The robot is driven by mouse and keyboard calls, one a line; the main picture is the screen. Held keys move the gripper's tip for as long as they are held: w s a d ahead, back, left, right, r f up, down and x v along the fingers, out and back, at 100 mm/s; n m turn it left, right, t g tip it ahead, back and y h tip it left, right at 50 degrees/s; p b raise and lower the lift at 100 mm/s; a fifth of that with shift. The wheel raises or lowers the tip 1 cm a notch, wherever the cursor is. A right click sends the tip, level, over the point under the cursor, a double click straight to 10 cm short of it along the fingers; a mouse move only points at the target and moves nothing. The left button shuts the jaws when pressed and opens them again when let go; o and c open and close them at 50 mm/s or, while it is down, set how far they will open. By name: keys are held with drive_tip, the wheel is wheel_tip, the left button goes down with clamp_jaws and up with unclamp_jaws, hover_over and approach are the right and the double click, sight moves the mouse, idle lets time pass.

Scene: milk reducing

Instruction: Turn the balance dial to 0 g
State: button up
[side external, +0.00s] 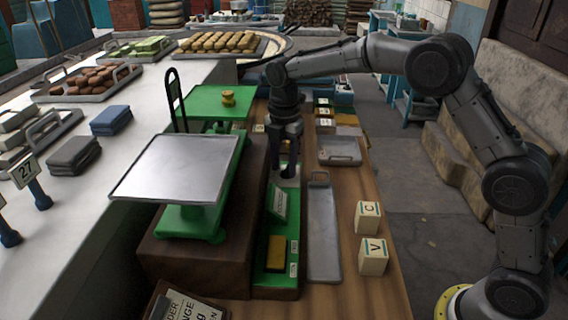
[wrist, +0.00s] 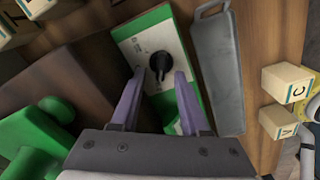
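The balance dial (wrist: 161,64) is a black knob on a pale panel with a green border, seen in the wrist view. My gripper (wrist: 160,74) is open, with its two fingers apart on either side of the knob's near end. I cannot tell whether they touch it. In the side external view my gripper (side external: 288,170) points down over the green balance base (side external: 264,277) and hides the dial. The dial's reading is not legible.
A grey tray (side external: 323,235) lies right beside the base, and it also shows in the wrist view (wrist: 218,70). Two lettered cubes (side external: 368,217) (side external: 373,257) stand further right on the wooden table. A yellow block (side external: 276,252) sits in the base. A white counter is at left.

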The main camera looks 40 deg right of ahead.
sight(284, 169)
wheel_tip(284, 169, up, 14)
idle(0.7)
drive_tip(key=shift+f, duration=0.1)
